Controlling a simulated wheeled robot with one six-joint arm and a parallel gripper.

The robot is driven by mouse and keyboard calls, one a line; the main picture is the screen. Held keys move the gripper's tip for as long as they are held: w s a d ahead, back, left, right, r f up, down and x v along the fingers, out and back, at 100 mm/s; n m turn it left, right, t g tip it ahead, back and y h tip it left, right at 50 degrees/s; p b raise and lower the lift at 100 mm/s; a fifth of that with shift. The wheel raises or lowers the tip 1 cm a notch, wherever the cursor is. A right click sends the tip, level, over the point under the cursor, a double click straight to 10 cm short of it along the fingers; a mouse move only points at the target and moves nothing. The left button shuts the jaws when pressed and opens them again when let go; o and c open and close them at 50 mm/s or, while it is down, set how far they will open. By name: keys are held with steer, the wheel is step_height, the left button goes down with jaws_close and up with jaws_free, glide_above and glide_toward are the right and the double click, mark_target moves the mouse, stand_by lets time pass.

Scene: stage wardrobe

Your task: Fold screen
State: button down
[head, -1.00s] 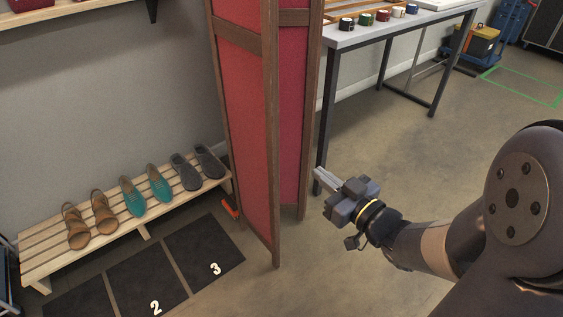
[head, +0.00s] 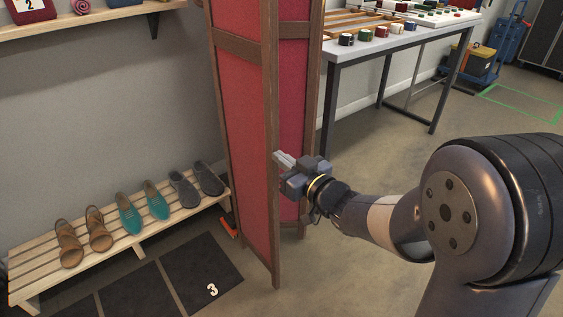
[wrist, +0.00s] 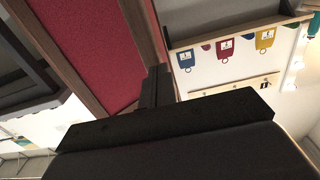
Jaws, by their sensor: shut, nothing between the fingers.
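The folding screen (head: 246,113) has red panels in brown wooden frames and stands upright, its panels set at an angle to each other. My gripper (head: 279,158) is shut and empty. In the head view its fingertips are at the near wooden edge of the screen; I cannot tell whether they touch it. In the wrist view the shut fingers (wrist: 155,88) overlap the lower part of a red panel (wrist: 95,45) and its wooden frame. Part of the far panel is hidden behind the near frame and my gripper.
A slatted wooden rack (head: 140,235) with several shoes stands left of the screen. Dark floor mats (head: 201,270) lie before it. A grey table (head: 400,43) with small items stands behind right. A wall shelf (head: 95,17) is at upper left.

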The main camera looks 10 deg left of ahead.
mark_target(269, 155)
steer(key=shift+w+a, duration=0.2)
steer(key=shift+a, duration=0.05)
steer(key=shift+a, duration=0.1)
steer(key=shift+w+a, duration=0.2)
steer(key=shift+a, duration=0.6)
steer(key=shift+w+a, duration=0.15)
steer(key=shift+a, duration=0.6)
steer(key=shift+d, duration=0.1)
